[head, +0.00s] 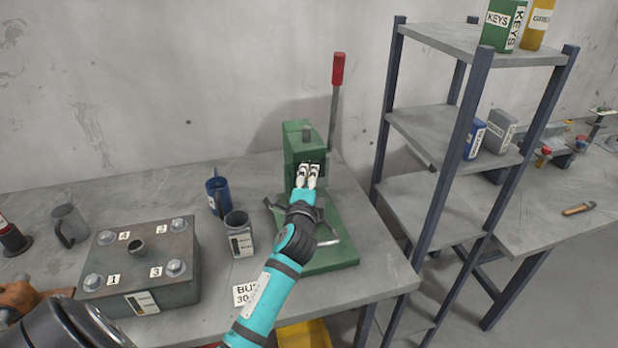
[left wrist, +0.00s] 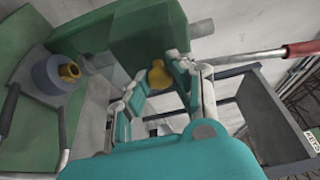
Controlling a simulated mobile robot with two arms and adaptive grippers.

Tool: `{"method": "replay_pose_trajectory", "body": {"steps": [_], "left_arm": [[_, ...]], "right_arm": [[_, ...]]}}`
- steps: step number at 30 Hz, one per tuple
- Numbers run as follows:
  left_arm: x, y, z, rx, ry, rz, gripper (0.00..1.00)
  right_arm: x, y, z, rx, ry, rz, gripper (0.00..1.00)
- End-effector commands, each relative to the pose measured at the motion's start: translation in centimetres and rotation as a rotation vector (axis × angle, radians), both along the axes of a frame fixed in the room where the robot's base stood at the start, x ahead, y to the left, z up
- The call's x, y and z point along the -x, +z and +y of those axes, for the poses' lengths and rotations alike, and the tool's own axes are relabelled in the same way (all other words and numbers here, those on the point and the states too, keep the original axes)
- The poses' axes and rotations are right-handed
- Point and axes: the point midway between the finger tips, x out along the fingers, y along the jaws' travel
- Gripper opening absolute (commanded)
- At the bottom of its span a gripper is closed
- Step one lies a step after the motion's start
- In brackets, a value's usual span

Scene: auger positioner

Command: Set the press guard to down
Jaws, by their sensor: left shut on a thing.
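The green press (head: 296,136) stands on the bench, with a red-handled lever (head: 337,70) raised at its right side. My left gripper (head: 308,172) is at the front of the press head, and its fingers are closed there. In the left wrist view the fingers (left wrist: 160,85) sit close against the green press head (left wrist: 148,30), with a brass-coloured part (left wrist: 159,76) showing between them. My right gripper is out of view.
A grey cup (head: 240,240) and a blue mug (head: 217,192) stand left of the press. A bolted metal block (head: 140,268) is further left. A shelf rack (head: 440,130) stands close on the right. A grey bar (head: 330,238) crosses the press base.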

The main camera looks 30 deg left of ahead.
Motion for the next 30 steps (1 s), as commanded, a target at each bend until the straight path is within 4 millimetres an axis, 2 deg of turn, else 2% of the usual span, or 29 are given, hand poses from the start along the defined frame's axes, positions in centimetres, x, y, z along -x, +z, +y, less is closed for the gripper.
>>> {"method": "replay_pose_trajectory", "body": {"steps": [5,16,19,28,29,30], "left_arm": [[0.0,-1.2,0.0,0.001,0.0,0.0,0.0],[0.0,-8.7,0.0,0.003,0.0,0.003,0.0],[0.0,-9.3,0.0,0.002,0.001,0.001,0.0],[0.1,-9.4,-0.1,0.005,0.0,0.008,0.0],[0.1,-9.4,-0.1,0.005,0.0,0.008,0.26],[0.1,-9.4,-0.1,0.006,0.0,0.009,0.31]], "right_arm": [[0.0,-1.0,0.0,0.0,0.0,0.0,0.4],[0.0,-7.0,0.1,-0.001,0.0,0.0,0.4],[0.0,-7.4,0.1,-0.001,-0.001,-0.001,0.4],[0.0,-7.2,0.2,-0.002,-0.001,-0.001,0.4],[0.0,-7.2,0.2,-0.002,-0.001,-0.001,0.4],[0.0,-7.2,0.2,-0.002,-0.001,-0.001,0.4]]}}
